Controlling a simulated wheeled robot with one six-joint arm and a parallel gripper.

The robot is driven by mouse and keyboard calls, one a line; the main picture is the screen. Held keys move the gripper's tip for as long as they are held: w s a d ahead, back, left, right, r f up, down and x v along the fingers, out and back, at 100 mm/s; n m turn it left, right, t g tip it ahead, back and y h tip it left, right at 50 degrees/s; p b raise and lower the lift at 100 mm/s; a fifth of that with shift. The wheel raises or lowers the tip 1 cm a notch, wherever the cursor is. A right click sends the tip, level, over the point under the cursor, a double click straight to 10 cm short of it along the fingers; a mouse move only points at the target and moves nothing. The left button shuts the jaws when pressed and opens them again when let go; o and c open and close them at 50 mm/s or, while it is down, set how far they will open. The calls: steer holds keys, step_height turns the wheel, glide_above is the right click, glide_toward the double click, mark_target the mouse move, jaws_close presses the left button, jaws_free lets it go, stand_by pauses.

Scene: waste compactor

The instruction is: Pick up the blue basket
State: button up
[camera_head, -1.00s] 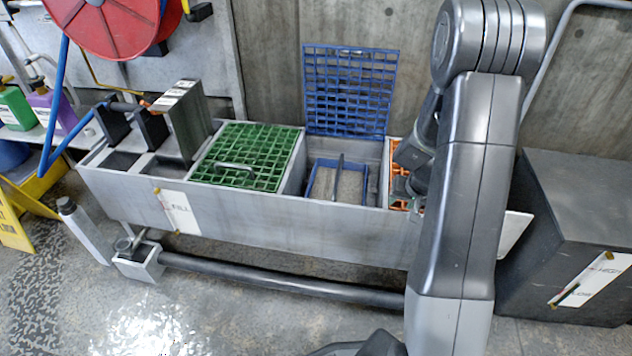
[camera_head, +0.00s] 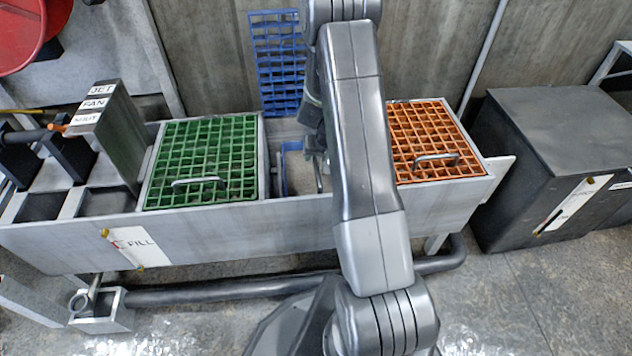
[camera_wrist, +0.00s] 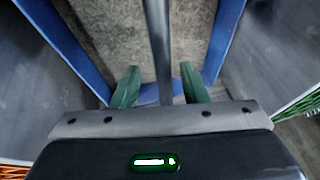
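The blue basket (camera_head: 285,170) sits inside the open compartment between the green and orange grids, partly hidden by my arm. In the wrist view its blue rim (camera_wrist: 228,30) frames a grey, rough-looking inside, and a grey handle bar (camera_wrist: 158,40) crosses it. My gripper (camera_wrist: 160,78) is open, with one green finger on each side of the bar and gaps visible between. The fingers point down into the basket. In the head view the fingers are hidden behind my arm.
A raised blue grid lid (camera_head: 277,60) stands behind the compartment. The green grid (camera_head: 205,155) is shut on the left and the orange grid (camera_head: 432,135) on the right. A dark box (camera_head: 550,150) stands at the right. A pipe (camera_head: 210,295) runs low along the front.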

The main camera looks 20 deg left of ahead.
steer(key=x, duration=0.3)
steer(key=shift+w+a+f+b, duration=0.1)
steer(key=shift+w+b, duration=0.1)
steer(key=shift+b, duration=0.1)
steer(key=shift+w+a, duration=0.1)
jaws_close()
step_height(320, 180, up, 27)
steer(key=p, duration=1.2)
steer(key=shift+f, duration=0.1)
